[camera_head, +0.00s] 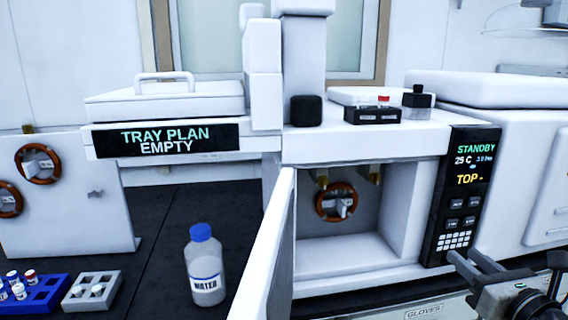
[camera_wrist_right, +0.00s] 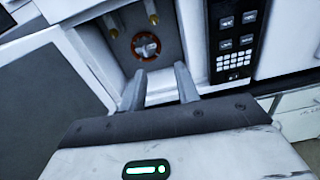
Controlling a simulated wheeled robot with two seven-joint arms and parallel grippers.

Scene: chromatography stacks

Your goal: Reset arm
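My right gripper (camera_head: 508,274) is at the lower right of the head view, in front of the chromatography stack. In the right wrist view my right gripper (camera_wrist_right: 160,84) shows two fingers spread apart with nothing between them. They point toward the open oven compartment (camera_head: 345,248), which holds a brown-orange ring-shaped column coil (camera_head: 336,202) on its back wall. The coil also shows beyond the fingers in the right wrist view (camera_wrist_right: 146,45). My left gripper is in neither view.
The white oven door (camera_head: 268,250) stands open, jutting forward. A water bottle (camera_head: 205,268) with a blue cap stands left of it. A blue vial rack (camera_head: 38,296) and grey rack (camera_head: 92,291) lie at lower left. A control panel (camera_head: 466,195) reads STANDBY. Dark bench around the bottle is clear.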

